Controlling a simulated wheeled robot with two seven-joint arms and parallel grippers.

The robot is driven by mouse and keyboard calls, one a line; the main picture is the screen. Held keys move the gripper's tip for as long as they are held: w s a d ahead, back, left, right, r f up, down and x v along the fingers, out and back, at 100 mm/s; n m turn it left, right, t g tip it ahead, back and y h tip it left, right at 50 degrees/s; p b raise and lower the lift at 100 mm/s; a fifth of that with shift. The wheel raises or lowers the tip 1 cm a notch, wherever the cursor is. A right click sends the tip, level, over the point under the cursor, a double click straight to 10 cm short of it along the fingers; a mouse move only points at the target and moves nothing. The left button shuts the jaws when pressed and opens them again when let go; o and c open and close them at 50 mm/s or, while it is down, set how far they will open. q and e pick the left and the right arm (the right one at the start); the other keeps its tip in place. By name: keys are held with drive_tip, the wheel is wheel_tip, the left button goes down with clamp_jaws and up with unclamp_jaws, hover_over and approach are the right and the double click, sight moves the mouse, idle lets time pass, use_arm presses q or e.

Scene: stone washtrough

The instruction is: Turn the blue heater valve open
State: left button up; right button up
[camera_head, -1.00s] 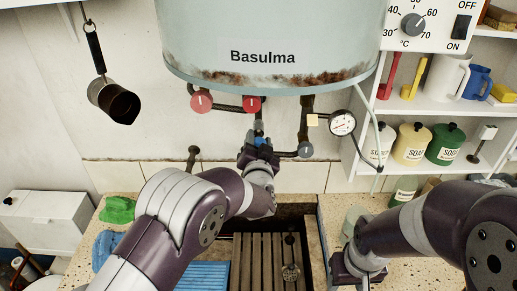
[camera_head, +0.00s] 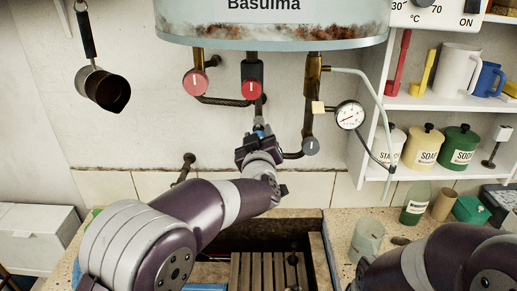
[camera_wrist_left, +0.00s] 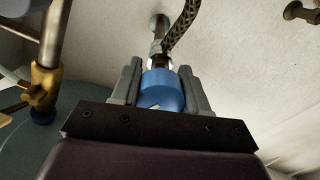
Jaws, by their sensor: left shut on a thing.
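The blue heater valve (camera_wrist_left: 162,90) is a round blue knob with a small white mark, on a metal stem below a braided hose in the left wrist view. My left gripper (camera_wrist_left: 160,92) has its two grey fingers on either side of the knob and is shut on it. In the head view, the left gripper (camera_head: 259,142) is under the middle pipe of the heater (camera_head: 270,30), and only a bit of blue (camera_head: 260,129) shows there. The knob is mostly hidden in that view. My right arm shows at the lower right, but its gripper is out of view.
Two red valves (camera_head: 251,89) hang under the heater, left of and above the left gripper. A grey valve (camera_head: 310,146) and a pressure gauge (camera_head: 350,115) are to its right. The trough with wooden slats (camera_head: 262,272) lies below. A shelf (camera_head: 425,103) stands at right.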

use_arm(q)
drive_tip(key=n+b, duration=0.1)
drive_tip(key=f+n+b, duration=0.1)
drive_tip(key=shift+n, duration=0.4)
drive_tip(key=shift+d+r+n+b, duration=0.1)
drive_tip(key=shift+r+n+b, duration=0.05)
drive_tip(key=shift+n+b, duration=0.5)
drive_tip(key=o, duration=0.9)
drive_tip(key=shift+c, duration=0.2)
drive_tip(key=shift+o, duration=1)
drive_tip(key=shift+r, duration=0.2)
